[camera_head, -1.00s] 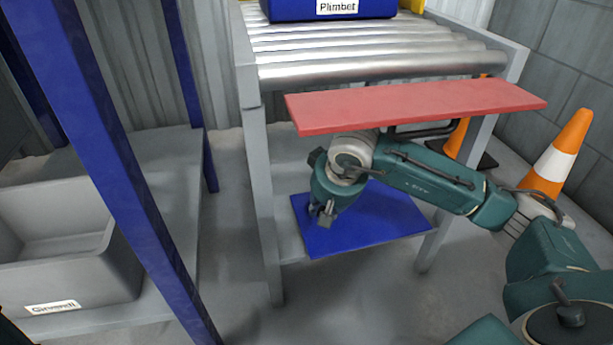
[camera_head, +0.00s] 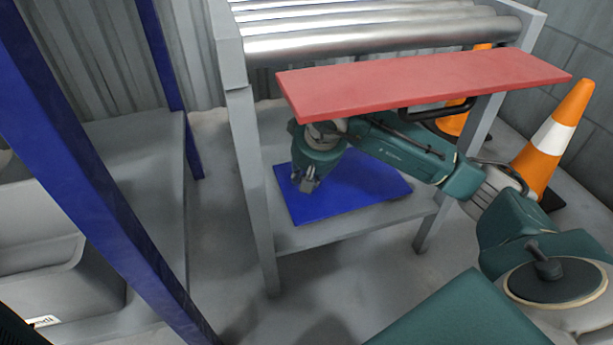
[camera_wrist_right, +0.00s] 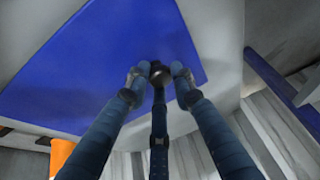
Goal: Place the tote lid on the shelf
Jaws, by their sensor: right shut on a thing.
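The tote lid is a flat blue panel (camera_head: 355,190) over the grey lower shelf (camera_head: 345,229) of the roller table. I cannot tell whether it touches the shelf or is just above it. My right gripper (camera_head: 308,186) reaches in under the table, at the lid's left part. In the right wrist view, my right gripper (camera_wrist_right: 157,74) is shut on a small dark knob on the blue lid (camera_wrist_right: 85,65). My left gripper is not in view.
A red board (camera_head: 420,82) juts out at the table's front, above my right arm. Grey table legs (camera_head: 252,190) flank the lower shelf. Orange cones (camera_head: 552,140) stand at the right. A blue post (camera_head: 85,170) and a grey tote (camera_head: 60,275) are at the left.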

